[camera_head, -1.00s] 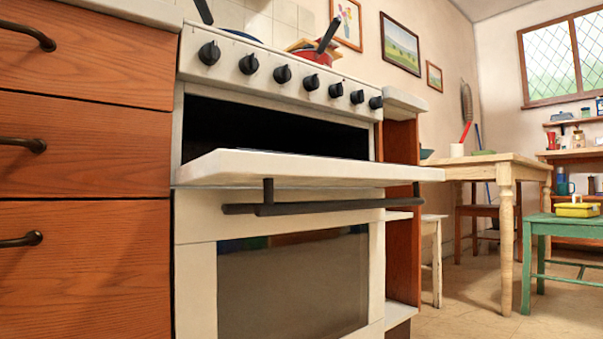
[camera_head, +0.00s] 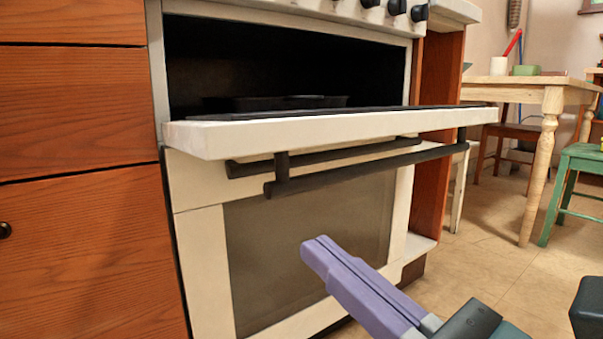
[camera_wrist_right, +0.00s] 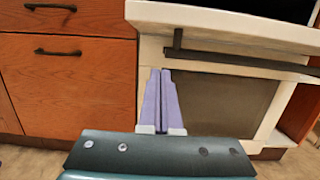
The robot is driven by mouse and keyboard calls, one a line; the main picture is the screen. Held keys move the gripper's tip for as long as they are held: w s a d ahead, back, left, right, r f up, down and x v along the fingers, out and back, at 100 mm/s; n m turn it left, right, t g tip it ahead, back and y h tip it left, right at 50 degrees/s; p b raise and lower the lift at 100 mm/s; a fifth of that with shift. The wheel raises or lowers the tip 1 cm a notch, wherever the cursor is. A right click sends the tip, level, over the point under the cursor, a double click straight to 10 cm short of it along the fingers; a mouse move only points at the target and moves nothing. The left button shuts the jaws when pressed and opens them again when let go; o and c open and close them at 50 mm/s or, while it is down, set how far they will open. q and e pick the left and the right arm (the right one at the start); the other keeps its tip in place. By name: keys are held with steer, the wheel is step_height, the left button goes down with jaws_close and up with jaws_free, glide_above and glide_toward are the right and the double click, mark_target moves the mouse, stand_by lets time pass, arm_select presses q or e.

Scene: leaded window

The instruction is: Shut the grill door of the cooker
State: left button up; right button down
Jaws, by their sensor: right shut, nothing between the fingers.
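The cooker's grill door (camera_head: 330,133) is cream and hangs open, folded down to about level, sticking out below the dark grill cavity (camera_head: 270,75). A dark bar handle (camera_head: 370,168) hangs under its front edge. In the right wrist view the grill door (camera_wrist_right: 225,22) crosses the top, with its handle (camera_wrist_right: 250,62) below. My right gripper (camera_head: 318,245) has purple fingers, shut and empty. It is below the grill door, in front of the oven door (camera_head: 300,250), apart from the handle. It also shows in the right wrist view (camera_wrist_right: 160,75). My left gripper is not in view.
Wooden drawers (camera_head: 80,120) stand left of the cooker. A wooden table (camera_head: 530,92) and a green stool (camera_head: 575,180) stand to the right. The tiled floor (camera_head: 480,260) right of the cooker is open. A dark pan (camera_head: 290,102) sits inside the grill.

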mark_target(290, 179)
steer(key=w+a+r+p, duration=0.1)
steer(key=w+a+r, duration=0.1)
steer(key=w+a+r+p, duration=0.1)
steer(key=w+r, duration=0.1)
steer(key=w, duration=0.1)
steer(key=shift+a+r, duration=0.1)
steer(key=shift+a, duration=0.25)
steer(key=shift+r+p, duration=0.45)
steer(key=shift+p, duration=0.05)
